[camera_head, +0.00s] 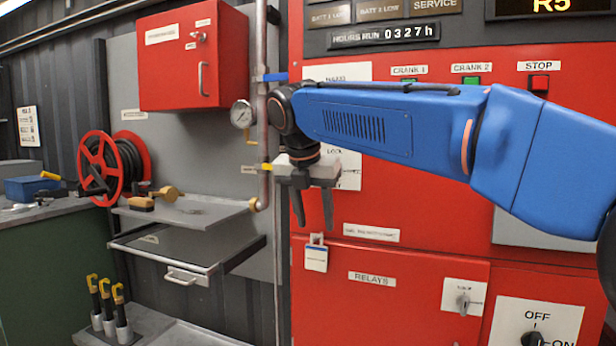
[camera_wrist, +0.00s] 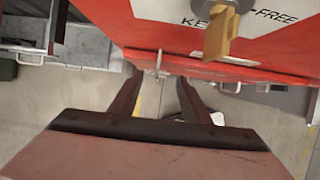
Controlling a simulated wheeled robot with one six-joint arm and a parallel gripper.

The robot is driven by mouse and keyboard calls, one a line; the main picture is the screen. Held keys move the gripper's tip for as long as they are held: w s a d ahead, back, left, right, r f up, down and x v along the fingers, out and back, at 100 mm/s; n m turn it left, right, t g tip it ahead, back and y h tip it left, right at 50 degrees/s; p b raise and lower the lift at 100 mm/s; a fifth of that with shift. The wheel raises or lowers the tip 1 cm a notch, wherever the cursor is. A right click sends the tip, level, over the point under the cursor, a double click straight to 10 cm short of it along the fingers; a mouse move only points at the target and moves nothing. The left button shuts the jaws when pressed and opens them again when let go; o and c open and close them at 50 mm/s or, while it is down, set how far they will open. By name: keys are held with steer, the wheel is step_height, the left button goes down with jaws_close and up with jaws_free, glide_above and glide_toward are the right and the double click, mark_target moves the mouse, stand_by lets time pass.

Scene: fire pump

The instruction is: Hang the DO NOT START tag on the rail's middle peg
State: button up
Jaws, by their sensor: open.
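My gripper (camera_head: 315,212) points down in front of the red cabinet, its two dark fingers spread apart with nothing between them. A small white tag (camera_head: 316,257) hangs on the cabinet front just below the fingertips; its print is too small to read, so I cannot tell whether it is the DO NOT START tag. In the wrist view my open fingers (camera_wrist: 160,92) reach along the red panel. A small metal hook or peg (camera_wrist: 158,62) shows at the panel's edge between them. I cannot make out a rail with a middle peg.
The red cabinet (camera_head: 415,275) carries a RELAYS label and knobs. A brass-coloured part (camera_wrist: 220,36) sticks out of the panel in the wrist view. Left are a vertical pipe with a gauge (camera_head: 242,113), a shelf (camera_head: 180,212), an open drawer (camera_head: 185,274) and a hose reel (camera_head: 112,166).

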steer(key=v, duration=1.2)
steer(key=shift+r, duration=0.3)
steer(key=shift+d, duration=0.1)
